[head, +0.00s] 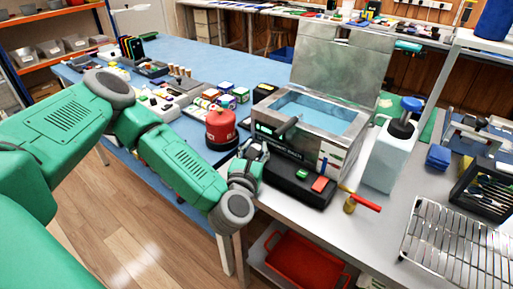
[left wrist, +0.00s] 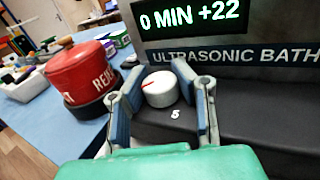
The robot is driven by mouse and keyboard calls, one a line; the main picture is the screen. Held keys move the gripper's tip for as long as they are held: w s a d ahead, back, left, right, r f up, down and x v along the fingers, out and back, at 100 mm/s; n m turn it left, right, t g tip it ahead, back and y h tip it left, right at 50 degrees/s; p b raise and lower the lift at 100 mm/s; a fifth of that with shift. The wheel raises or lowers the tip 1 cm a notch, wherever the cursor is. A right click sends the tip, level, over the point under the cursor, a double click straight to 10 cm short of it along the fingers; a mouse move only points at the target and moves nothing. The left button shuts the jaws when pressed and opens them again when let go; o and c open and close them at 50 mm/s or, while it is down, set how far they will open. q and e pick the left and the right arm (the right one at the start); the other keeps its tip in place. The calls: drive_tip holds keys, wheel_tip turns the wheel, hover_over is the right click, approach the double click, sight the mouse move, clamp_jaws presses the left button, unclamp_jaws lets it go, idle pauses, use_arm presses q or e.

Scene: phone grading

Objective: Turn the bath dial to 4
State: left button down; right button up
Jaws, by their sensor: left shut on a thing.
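The ultrasonic bath (head: 350,147) stands on the bench with its metal lid raised and blue liquid inside. Its lettered front (left wrist: 235,57) fills the upper right of the left wrist view, under a green display (left wrist: 190,17) reading "0 MIN +22". The white dial (left wrist: 161,89) has a red mark pointing left. A white "5" shows on the dark base below it; other numbers are hidden. My left gripper (left wrist: 157,84) is shut on the dial, one finger on each side. In the head view the left gripper (head: 252,155) is at the bath's front left and hides the dial.
A red canister (head: 221,125) stands close left of my left gripper, also in the wrist view (left wrist: 80,72). A white bottle (head: 390,155) and wire rack (head: 458,242) are to the right.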

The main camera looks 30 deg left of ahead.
use_arm(q)
drive_tip(key=shift+s+f, duration=0.2)
drive_tip(key=shift+f, duration=0.2)
drive_tip(key=c, duration=1.5)
unclamp_jaws()
drive_tip(key=shift+r, duration=0.1)
drive_tip(key=shift+s, duration=0.1)
drive_tip(key=v, duration=0.8)
drive_tip(key=shift+s+d, duration=0.1)
drive_tip(key=shift+v, duration=1.7)
drive_tip(key=shift+o, duration=0.4)
drive_tip(key=shift+r, duration=0.1)
